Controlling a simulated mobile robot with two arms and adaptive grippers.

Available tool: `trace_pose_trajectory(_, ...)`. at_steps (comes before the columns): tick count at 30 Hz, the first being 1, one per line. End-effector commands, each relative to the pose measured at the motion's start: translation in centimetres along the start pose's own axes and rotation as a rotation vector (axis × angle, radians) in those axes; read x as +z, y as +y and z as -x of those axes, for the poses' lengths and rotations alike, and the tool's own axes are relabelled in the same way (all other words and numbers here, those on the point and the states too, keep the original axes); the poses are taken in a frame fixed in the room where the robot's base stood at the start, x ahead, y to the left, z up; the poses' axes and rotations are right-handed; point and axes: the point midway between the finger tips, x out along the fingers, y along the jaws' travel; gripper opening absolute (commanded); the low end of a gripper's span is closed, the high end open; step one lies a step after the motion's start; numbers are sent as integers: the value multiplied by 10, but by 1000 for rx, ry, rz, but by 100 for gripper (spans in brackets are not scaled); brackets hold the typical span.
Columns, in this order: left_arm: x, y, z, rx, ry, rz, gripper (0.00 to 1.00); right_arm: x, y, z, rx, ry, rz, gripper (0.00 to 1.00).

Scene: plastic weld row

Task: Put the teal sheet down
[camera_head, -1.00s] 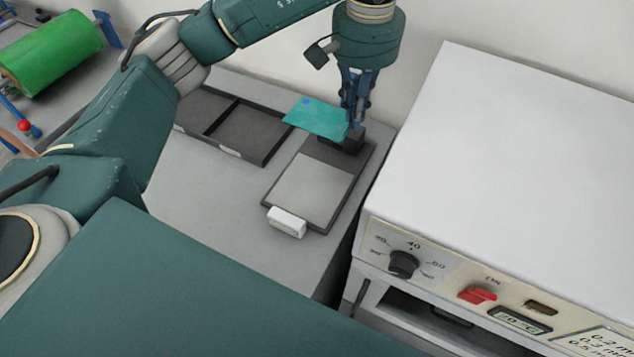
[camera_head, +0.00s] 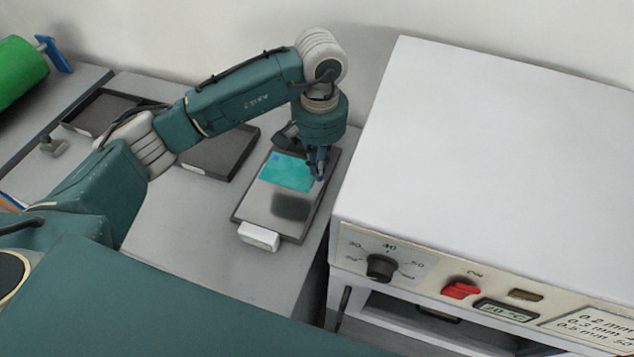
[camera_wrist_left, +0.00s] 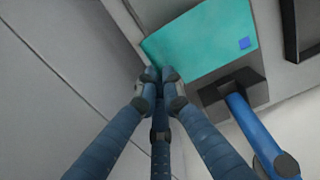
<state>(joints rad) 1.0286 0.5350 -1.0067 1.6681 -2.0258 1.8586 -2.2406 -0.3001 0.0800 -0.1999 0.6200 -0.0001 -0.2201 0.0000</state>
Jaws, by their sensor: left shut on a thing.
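The teal sheet (camera_head: 285,173) is flat and thin, with a small blue square near one corner. My left gripper (camera_head: 318,178) is shut on its right edge. The sheet is over the far half of a dark-framed plate with a grey shiny face (camera_head: 259,205). A dark patch shows on that face in front of the sheet, and the sheet looks a little above it; the exact gap cannot be told. In the left wrist view the sheet (camera_wrist_left: 205,42) extends from the closed fingertips (camera_wrist_left: 160,75). My right gripper is not in view.
A white block (camera_head: 258,236) sits at the plate's near end. A dark tray (camera_head: 222,155) lies to its left. A large white oven-like box (camera_head: 470,140) with a dial and red switch stands close on the right. The bench (camera_head: 175,225) in front is clear.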

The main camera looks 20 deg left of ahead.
Motion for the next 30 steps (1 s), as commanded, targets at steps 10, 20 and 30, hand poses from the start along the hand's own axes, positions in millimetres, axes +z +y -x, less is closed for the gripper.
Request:
trace_pose_trajectory(10, 0, 1, -38, 2, 0, 0, 0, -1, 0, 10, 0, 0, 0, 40)
trace_pose_trajectory(20, 0, 1, -76, 1, 1, -1, 0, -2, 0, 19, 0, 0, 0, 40)
trace_pose_trajectory(30, -1, 1, -81, 0, 3, -1, 0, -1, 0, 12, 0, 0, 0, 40)
